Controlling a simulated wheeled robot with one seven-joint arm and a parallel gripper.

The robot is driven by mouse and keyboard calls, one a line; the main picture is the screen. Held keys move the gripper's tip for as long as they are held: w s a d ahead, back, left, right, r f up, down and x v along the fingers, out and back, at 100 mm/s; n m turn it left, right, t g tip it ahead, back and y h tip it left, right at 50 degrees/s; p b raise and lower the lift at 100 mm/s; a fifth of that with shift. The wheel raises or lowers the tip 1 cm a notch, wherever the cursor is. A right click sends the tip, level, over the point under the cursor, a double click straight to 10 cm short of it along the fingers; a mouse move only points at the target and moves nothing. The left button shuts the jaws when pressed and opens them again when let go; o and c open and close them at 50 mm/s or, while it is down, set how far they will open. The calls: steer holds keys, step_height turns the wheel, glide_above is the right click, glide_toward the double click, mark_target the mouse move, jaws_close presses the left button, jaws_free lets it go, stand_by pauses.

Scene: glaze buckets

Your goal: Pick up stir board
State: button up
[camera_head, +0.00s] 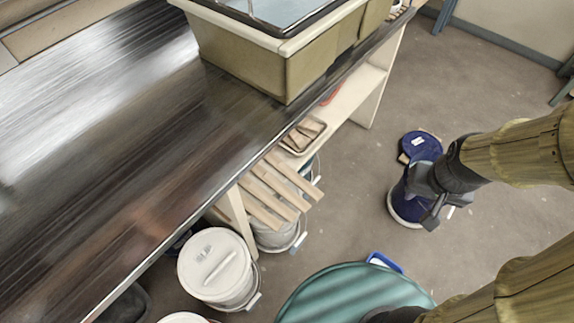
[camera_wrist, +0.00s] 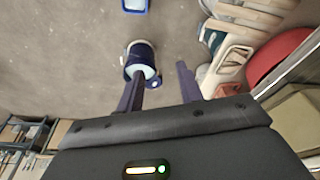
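Several pale wooden boards (camera_head: 266,203) lie side by side across the top of a white bucket (camera_head: 278,236) beside the counter's edge. Similar boards show at the top right of the wrist view (camera_wrist: 246,17). More short wooden pieces (camera_head: 305,131) lie in a small tray on the shelf under the counter. The frames do not show which one is the stir board. My gripper (camera_head: 440,214) is over the floor, right of the boards and apart from them, in front of a dark blue bucket. In the wrist view its two fingers (camera_wrist: 160,82) are spread with nothing between them.
The dark blue bucket (camera_head: 403,208) stands on the floor below my gripper. A blue lid (camera_head: 421,146) lies behind it. A lidded white bucket (camera_head: 214,266) stands by the counter (camera_head: 110,130). A red round thing (camera_wrist: 285,57) shows at right. The floor between boards and gripper is clear.

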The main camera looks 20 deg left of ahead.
steer(key=shift+o, duration=0.4)
steer(key=shift+s, duration=0.1)
steer(key=o, duration=0.4)
steer(key=shift+f, duration=0.1)
steer(key=shift+c, duration=0.2)
steer(key=shift+o, duration=1.2)
steer(key=w+a+f+n+b, duration=0.1)
steer(key=w+f+n+b, duration=0.1)
steer(key=f, duration=0.4)
steer(key=w+a+f+n+y+b, duration=0.1)
steer(key=w+f+n+b, duration=0.1)
steer(key=f, duration=0.4)
steer(key=shift+w+a+f+n+g+b, duration=0.15)
steer(key=shift+w+a+n+g+b, duration=0.2)
steer(key=shift+b, duration=0.55)
steer(key=w+a+f+n+y+b, duration=0.2)
steer(key=w+a+f+n+b, duration=0.1)
steer(key=f, duration=0.5)
steer(key=w+a+f+n+t+y+b, duration=0.1)
steer(key=w+a+f+b, duration=0.3)
steer(key=f, duration=0.5)
steer(key=w+a+f+n+y+b, duration=0.4)
steer(key=f+b, duration=0.2)
steer(key=f, duration=0.2)
steer(key=shift+a+f+n+t+b, duration=0.15)
steer(key=shift+f+n+t+b, duration=0.1)
steer(key=shift+n+t+b, duration=0.1)
steer(key=b+x, duration=0.1)
steer(key=x, duration=1.1)
steer(key=shift+a, duration=0.15)
